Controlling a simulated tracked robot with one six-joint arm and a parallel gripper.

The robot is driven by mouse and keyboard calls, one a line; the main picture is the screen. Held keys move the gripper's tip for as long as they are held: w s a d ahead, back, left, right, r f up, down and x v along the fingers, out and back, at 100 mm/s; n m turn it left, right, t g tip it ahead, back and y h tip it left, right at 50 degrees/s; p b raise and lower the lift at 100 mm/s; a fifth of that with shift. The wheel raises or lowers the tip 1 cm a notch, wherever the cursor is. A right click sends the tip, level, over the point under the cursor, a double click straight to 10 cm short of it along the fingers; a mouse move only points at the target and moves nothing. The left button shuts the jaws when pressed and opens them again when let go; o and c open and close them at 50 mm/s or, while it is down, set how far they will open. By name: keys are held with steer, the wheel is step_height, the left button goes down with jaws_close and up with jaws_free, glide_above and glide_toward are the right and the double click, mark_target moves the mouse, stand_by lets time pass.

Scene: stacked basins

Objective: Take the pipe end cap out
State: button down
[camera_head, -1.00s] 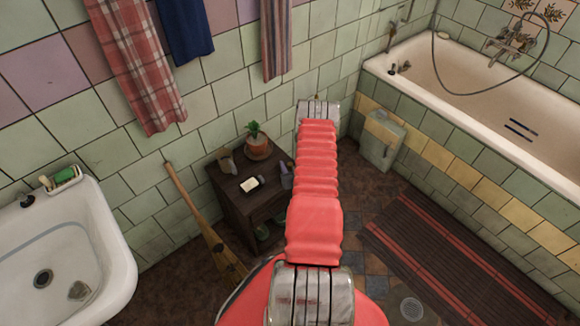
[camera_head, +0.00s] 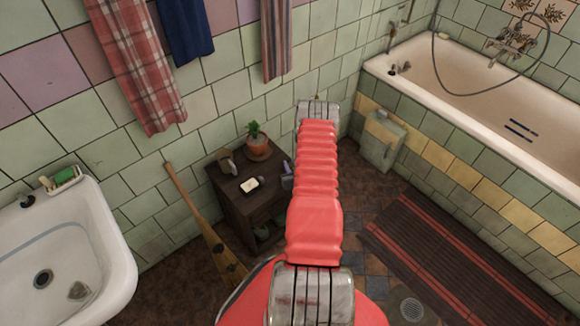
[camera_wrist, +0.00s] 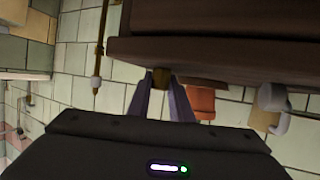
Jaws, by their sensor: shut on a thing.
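In the wrist view, my gripper (camera_wrist: 162,80) has its two purple fingers closed on a small brownish-yellow piece, which looks like the pipe end cap (camera_wrist: 162,76). Only part of the piece shows between the fingertips, close to the edge of the dark wooden cabinet (camera_wrist: 215,45). I cannot tell whether it touches the cabinet. In the head view, my red arm covers the middle, and a bit of my gripper (camera_head: 287,168) shows beside the right edge of the cabinet top. The cap cannot be made out there.
A potted plant (camera_head: 257,145) and a soap dish (camera_head: 250,186) stand on the cabinet. A brass pipe (camera_wrist: 101,45) runs along the tiled wall. A wooden paddle (camera_head: 200,220) leans left of the cabinet. A bathtub (camera_head: 470,95) is at right, a sink (camera_head: 105,250) at left.

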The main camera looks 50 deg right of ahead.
mark_target(290, 164)
steer(key=shift+r, duration=5)
